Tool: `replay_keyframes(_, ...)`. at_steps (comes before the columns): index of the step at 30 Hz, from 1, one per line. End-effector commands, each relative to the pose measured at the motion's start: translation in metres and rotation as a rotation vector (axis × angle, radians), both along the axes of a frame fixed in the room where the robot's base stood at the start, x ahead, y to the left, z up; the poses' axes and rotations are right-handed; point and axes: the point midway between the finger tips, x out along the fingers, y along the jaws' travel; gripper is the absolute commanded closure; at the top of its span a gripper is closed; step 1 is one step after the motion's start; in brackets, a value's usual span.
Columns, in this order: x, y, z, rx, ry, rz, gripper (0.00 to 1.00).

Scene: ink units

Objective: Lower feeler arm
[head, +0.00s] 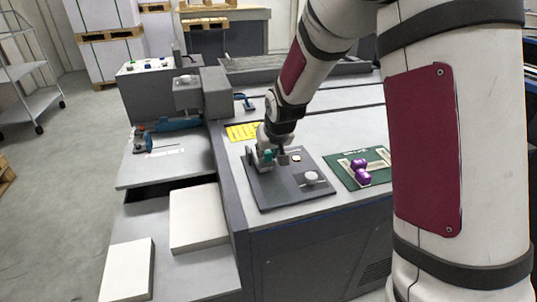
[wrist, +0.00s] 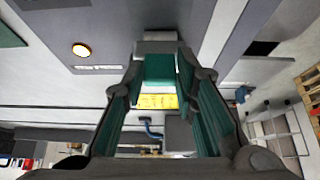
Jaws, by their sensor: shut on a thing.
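My gripper (head: 266,155) is over the left part of the dark grey panel (head: 270,193) on the machine top. In the wrist view its two fingers (wrist: 159,72) close on both sides of a teal piece (wrist: 158,67) with a grey end, which looks like the feeler arm's grip. The fingers hide much of the arm, and its exact angle cannot be told. A small grey block (head: 283,158) stands just right of the fingers. A lit round button (wrist: 81,50) is on the panel; it also shows in the head view (head: 297,158).
A pale round knob (head: 311,177) sits at the panel's right. A green mat (head: 346,174) with purple pieces (head: 361,172) lies farther right. A yellow label (head: 242,132) is behind the panel. Paper stacks (head: 198,217) rest on the lower shelf at left.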

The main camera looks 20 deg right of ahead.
Motion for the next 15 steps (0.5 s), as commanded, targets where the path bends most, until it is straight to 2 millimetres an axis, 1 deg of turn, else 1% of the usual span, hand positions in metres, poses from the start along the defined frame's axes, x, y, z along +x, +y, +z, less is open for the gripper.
replay_keyframes(1, -0.0092, 0.0002, -0.0133, 0.000, 0.036, 0.000, 1.00)
replay_keyframes(14, -0.0090, 0.0001, -0.0143, 0.000, 0.036, 0.000, 1.00)
replay_keyframes(15, -0.0090, 0.0001, -0.0143, 0.000, 0.036, 0.000, 0.71)
